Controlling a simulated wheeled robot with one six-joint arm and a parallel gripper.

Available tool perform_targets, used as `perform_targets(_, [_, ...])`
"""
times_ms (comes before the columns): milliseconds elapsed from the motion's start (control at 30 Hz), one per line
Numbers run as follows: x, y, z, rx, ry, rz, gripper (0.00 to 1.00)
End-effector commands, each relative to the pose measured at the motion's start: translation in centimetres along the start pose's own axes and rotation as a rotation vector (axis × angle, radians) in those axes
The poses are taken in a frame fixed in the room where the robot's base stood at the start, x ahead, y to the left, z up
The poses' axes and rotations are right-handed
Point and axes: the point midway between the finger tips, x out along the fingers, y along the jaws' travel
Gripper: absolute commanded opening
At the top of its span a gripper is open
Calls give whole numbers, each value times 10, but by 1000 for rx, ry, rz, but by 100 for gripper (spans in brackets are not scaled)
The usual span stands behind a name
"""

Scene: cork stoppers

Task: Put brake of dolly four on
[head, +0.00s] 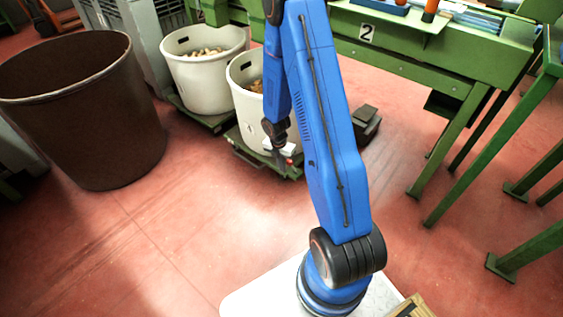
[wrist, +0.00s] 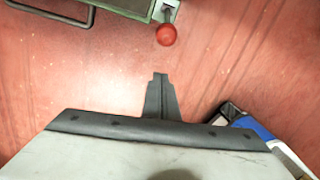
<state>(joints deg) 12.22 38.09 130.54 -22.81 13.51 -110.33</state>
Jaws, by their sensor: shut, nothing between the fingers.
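A low green dolly (head: 245,152) carries a white tub (head: 240,100) of corks; my arm covers part of both. I cannot read a number on this dolly. A small red knob (head: 290,162) shows at its near right corner, beside my gripper (head: 282,165). In the wrist view, the red ball knob (wrist: 166,35) sits on the end of a short lever at the edge of the green dolly (wrist: 135,6). My gripper (wrist: 160,76) is shut and empty, its tips pointing toward the knob with a gap of red floor showing between them in the picture.
A second white tub (head: 200,75) on a dolly stands behind to the left. A large brown bin (head: 85,115) is at the left. Red floor (head: 150,235) is clear in front.

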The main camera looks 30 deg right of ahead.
Motion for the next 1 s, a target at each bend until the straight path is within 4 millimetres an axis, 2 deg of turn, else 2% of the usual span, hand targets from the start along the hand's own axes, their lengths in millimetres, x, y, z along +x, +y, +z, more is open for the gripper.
perform_targets(100, [15, 0, 0, -1, 2, -1, 0])
perform_targets(400, [41, 0, 0, 0, 1, 0, 0])
perform_targets(800, [30, 0, 32, 2, -1, 1, 0])
perform_targets(1000, [28, 0, 38, 0, 0, 0, 0])
